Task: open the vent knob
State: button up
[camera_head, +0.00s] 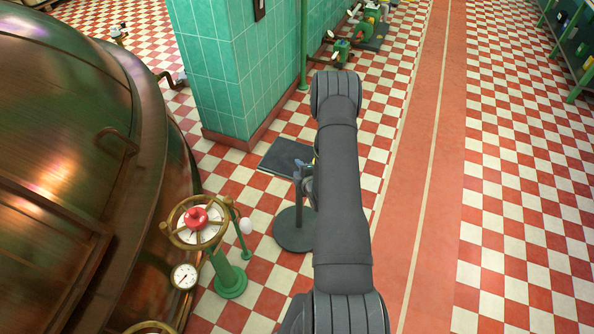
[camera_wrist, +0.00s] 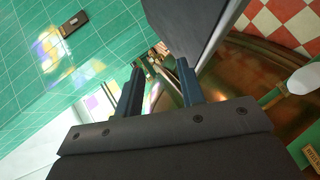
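I cannot tell for sure which part is the vent knob. A red round knob (camera_head: 196,218) sits at the centre of a brass handwheel (camera_head: 172,238) beside the copper kettle (camera_head: 150,130) in the head view. A white rounded knob (camera_head: 246,226) stands just right of the wheel. A white rounded end (camera_wrist: 304,80) on a green part shows at the right edge of the wrist view. My gripper (camera_wrist: 158,66) has its two dark fingers apart with nothing held between them. In the head view my arm hides most of the gripper.
A pressure gauge (camera_head: 184,276) sits below the wheel, near a green post (camera_head: 229,275). A round dark stand base (camera_head: 293,232) is close left of my arm. A green tiled pillar (camera_head: 222,70) stands behind.

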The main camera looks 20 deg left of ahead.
jog(key=o, duration=0.4)
jog(key=shift+w+a, duration=0.1)
jog(key=shift+a, duration=0.15)
jog(key=a+m+h, duration=0.1)
jog(key=a, duration=0.1)
jog(key=w+a+m+g, duration=0.1)
jog(key=a+m, duration=0.1)
jog(key=a, duration=0.1)
jog(key=w+a+m+g+h, duration=0.1)
jog(key=a+m, duration=0.1)
jog(key=shift+a+f+h, duration=0.1)
jog(key=shift+a+h, duration=0.1)
jog(key=shift+h, duration=0.1)
jog(key=a+m, duration=0.1)
jog(key=a, duration=0.1)
jog(key=s+a+m+g+h, duration=0.1)
jog(key=a+m, duration=0.1)
jog(key=a+r+m+g+h, duration=0.1)
jog(key=a+m, duration=0.1)
jog(key=shift+s, duration=0.35)
jog(key=s+a+r+m+g+h, duration=0.2)
jog(key=s+a+m+g+h, duration=0.1)
jog(key=s+a+m, duration=0.25)
notch_tip(320, 180, up, 3)
jog(key=m+g+h, duration=0.2)
jog(key=m+g, duration=0.1)
jog(key=m, duration=0.3)
send_over(228, 199)
notch_tip(228, 199, down, 17)
jog(key=shift+r, duration=0.1)
